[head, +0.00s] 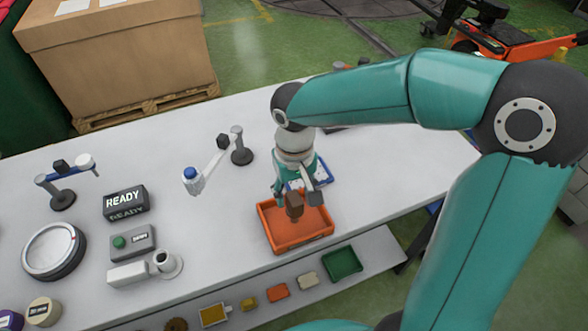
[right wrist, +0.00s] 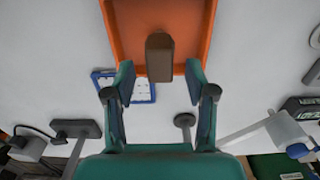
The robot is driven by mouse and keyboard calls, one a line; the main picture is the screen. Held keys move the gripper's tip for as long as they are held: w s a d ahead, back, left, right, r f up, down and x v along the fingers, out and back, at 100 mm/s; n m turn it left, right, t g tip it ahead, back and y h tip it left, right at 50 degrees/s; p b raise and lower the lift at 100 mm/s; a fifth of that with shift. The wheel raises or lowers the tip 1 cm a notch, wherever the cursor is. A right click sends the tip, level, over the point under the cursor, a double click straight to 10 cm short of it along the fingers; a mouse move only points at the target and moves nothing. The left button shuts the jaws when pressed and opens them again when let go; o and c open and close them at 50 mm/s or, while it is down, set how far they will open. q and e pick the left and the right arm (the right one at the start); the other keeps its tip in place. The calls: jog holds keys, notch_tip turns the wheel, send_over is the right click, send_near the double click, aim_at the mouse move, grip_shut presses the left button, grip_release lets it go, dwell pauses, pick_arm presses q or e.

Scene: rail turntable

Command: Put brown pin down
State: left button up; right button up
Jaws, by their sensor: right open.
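The brown pin (head: 294,206) is a small block-like piece at the orange tray (head: 304,239), showing upright against the tray's inside. In the right wrist view the pin (right wrist: 160,57) shows over the tray floor (right wrist: 127,25), just beyond and between the fingertips. My right gripper (head: 292,190) reaches down over the tray's back edge. Its fingers (right wrist: 160,82) are open, with a gap on each side of the pin. Whether the pin's lower end rests on the tray floor is hard to tell. My left gripper is not in view.
A blue-edged white tray (head: 322,172) lies just behind the orange tray. A post with an arm and blue-capped part (head: 191,175) stands to the left, near the READY sign (head: 124,202). A lower shelf holds a green bin (head: 342,263). The table's right part is clear.

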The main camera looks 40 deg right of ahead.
notch_tip(320, 180, up, 8)
jog(key=shift+r, duration=0.2)
dwell(0.5)
